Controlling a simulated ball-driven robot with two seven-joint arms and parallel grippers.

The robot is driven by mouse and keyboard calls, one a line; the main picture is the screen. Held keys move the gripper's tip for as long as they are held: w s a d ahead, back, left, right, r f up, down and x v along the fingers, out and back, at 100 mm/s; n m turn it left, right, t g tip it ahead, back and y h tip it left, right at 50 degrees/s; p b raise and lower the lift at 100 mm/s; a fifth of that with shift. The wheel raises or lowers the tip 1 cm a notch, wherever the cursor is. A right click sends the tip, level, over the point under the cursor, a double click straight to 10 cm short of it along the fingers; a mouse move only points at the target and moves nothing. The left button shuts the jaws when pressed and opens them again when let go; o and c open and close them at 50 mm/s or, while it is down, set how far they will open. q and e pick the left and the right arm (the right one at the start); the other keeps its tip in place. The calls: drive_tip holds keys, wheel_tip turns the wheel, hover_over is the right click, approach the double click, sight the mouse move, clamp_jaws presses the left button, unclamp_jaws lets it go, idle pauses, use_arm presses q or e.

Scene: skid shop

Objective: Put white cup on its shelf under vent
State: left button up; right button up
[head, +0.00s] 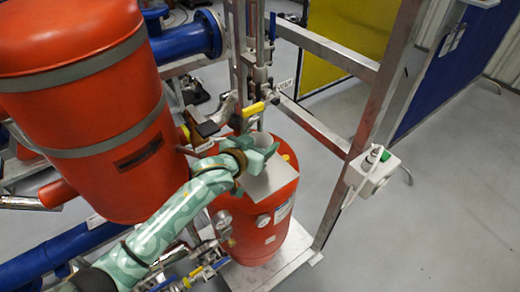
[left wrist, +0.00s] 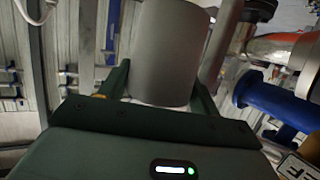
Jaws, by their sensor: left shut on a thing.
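The white cup (head: 262,137) is in the jaws of my left gripper (head: 262,150), above the small red tank. In the left wrist view the cup (left wrist: 168,50) is a plain pale grey cylinder between the two green fingers (left wrist: 162,88). A flat light-grey plate, seemingly the shelf (head: 268,183), lies at the top of the small red tank, just below the gripper. I cannot tell whether the cup touches it. The vent pipe (head: 258,75) with its valve comes down above the cup; a vent label (head: 285,84) is beside it. My right gripper is not seen.
A yellow-handled valve (head: 252,109) is close above the gripper. The large red tank (head: 85,100) stands left, the small red tank (head: 262,235) below. A metal frame post (head: 372,125) with a grey switch box (head: 372,175) stands right. Floor at far right is open.

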sight(265, 147)
use_arm(q)
drive_tip(key=shift+w+f, duration=0.1)
drive_tip(key=shift+w, duration=0.05)
drive_tip(key=shift+f, duration=1.65)
drive_tip(key=shift+f, duration=0.15)
drive_tip(key=o, duration=0.7)
drive_tip(key=shift+r, duration=0.2)
drive_tip(key=v, duration=1.2)
drive_tip(key=shift+d+p, duration=0.1)
drive_tip(key=shift+p, duration=0.2)
drive_tip(key=shift+f, duration=0.1)
